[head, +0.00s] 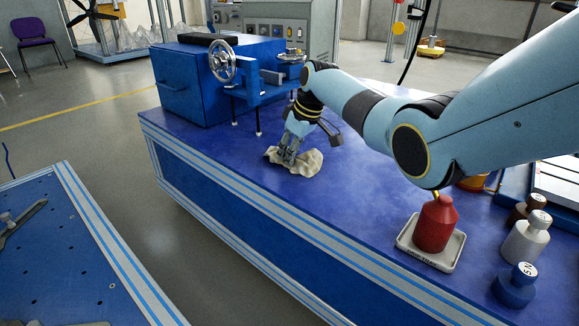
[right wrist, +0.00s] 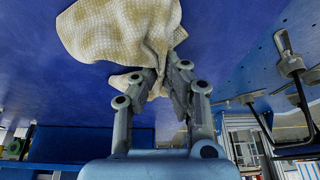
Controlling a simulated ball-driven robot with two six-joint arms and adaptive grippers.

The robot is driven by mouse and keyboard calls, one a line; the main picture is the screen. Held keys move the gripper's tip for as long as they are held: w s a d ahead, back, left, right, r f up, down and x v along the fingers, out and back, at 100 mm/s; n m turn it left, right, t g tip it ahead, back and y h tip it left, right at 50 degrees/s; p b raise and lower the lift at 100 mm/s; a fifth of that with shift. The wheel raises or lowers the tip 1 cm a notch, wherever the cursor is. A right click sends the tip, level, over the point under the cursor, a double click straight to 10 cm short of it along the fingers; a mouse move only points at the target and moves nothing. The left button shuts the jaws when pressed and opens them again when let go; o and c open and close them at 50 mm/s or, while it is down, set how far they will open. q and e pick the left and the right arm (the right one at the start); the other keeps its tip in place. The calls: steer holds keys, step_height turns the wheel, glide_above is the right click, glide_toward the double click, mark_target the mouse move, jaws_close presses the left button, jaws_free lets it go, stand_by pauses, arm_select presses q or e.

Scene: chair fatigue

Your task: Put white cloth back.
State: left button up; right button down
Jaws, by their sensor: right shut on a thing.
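The white cloth (head: 309,161) is a crumpled, off-white woven piece on the blue bench top (head: 345,205), near its front edge. It also shows in the right wrist view (right wrist: 115,30), bunched between the fingers. My right gripper (head: 288,160) reaches down onto the cloth and is shut on it. In the right wrist view the fingertips (right wrist: 158,75) pinch a fold of the cloth. In the head view the cloth looks to be on or just above the bench; I cannot tell which. My left gripper is not in view.
A blue machine with handwheels (head: 222,62) stands behind the cloth. The bench middle is clear.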

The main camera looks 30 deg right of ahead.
steer(key=shift+s+a, duration=0.1)
steer(key=c, duration=1.1)
jaws_free()
